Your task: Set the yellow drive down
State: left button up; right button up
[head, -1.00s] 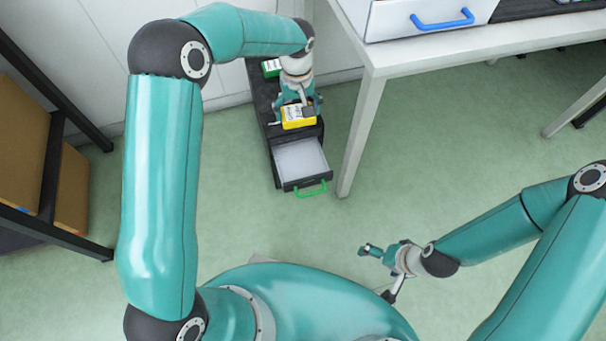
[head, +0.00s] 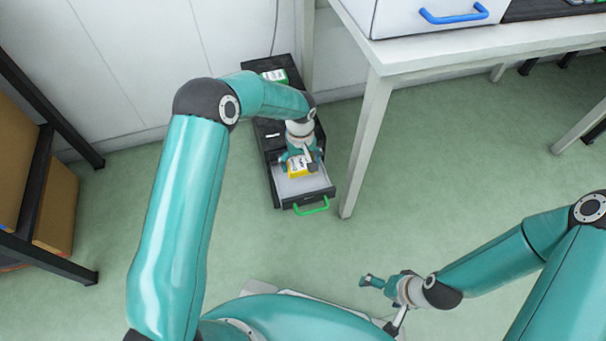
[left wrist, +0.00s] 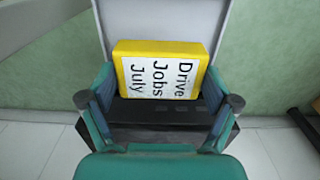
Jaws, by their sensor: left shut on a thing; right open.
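The yellow drive (head: 298,170) has a white label, which reads "Drive Jobs July" in the left wrist view (left wrist: 160,72). My left gripper (head: 301,163) is shut on it, with a finger at each side (left wrist: 158,100). The drive is at the open drawer (head: 312,188) of a low black cabinet, over or in its pale inside; I cannot tell whether it touches the drawer floor. The drawer has a green handle (head: 311,206). My right gripper (head: 369,281) is open and empty, low over the floor at the right.
A green item with a white label (head: 275,76) lies on the back of the cabinet top (head: 262,128). A white table (head: 400,62) stands close to the right of the cabinet, with a leg near the drawer. A dark-framed shelf (head: 45,150) with boxes is at the left. Green floor is clear between.

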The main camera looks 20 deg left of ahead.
aim_at(301, 170)
pick_arm(q)
jog(key=shift+f+b, duration=0.65)
jog(key=shift+f, duration=1.85)
jog(key=shift+f, duration=0.15)
jog(key=o, duration=1)
jog(key=shift+r, duration=0.55)
notch_tip(301, 170, up, 11)
jog(key=p, duration=0.4)
jog(key=shift+r, duration=0.1)
